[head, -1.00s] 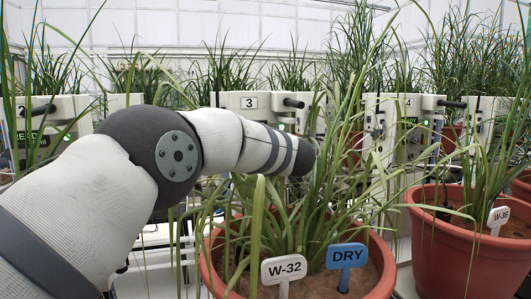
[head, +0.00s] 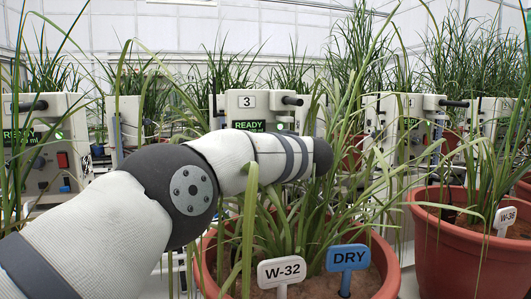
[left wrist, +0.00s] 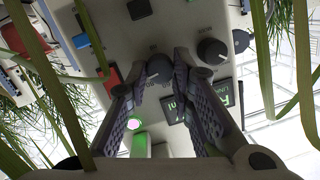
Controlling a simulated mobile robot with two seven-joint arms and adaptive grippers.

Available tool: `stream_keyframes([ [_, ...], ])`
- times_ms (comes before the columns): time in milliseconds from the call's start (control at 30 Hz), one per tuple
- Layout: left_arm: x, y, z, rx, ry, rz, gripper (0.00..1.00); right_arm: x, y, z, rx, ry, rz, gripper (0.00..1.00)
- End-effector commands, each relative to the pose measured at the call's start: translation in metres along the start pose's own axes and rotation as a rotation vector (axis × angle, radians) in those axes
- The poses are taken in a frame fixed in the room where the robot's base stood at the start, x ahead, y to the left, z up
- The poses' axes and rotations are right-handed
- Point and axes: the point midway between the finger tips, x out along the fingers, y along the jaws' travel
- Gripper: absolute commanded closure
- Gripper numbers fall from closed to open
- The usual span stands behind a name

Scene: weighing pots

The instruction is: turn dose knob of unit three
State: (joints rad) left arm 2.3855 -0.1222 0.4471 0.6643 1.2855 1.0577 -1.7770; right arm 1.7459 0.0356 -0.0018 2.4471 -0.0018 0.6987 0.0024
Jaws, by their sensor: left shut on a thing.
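Unit three (head: 268,102) is a pale box marked 3 with a green READY display (head: 246,125), partly behind my left arm and leaves. Its front hides behind the arm in the head view. In the left wrist view the pale panel (left wrist: 185,22) shows upside down. My left gripper (left wrist: 160,76) is shut on a dark round knob (left wrist: 157,66), one finger on each side. The knob's label is too small to read. A second dark knob (left wrist: 212,51) sits apart to the right. The lit display (left wrist: 186,105) is partly behind a finger. My right gripper is not in view.
Pot W-32 (head: 379,284) with a blue DRY tag (head: 347,257) stands in front, its leaves around my arm. Pot W-36 (head: 438,245) is at right. Another unit showing READY (head: 38,172) stands left. A red switch (left wrist: 112,78) sits near the held knob.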

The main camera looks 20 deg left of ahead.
Motion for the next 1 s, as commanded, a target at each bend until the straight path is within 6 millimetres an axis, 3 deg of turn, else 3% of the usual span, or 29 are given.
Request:
stream_keyframes([
  [400,0.0,0.0002,-0.0008,0.137,0.01,-0.023,1.0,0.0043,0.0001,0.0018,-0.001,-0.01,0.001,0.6],
  [867,-0.0002,0.0002,-0.0013,0.148,0.012,-0.024,1.0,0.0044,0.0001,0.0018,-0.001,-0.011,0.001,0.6],
  [900,-0.0002,0.0002,-0.0014,0.148,0.012,-0.024,0.77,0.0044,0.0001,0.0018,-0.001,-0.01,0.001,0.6],
  [1000,-0.0002,0.0003,-0.0011,0.148,0.011,-0.024,0.59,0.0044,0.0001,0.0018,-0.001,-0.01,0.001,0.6],
])
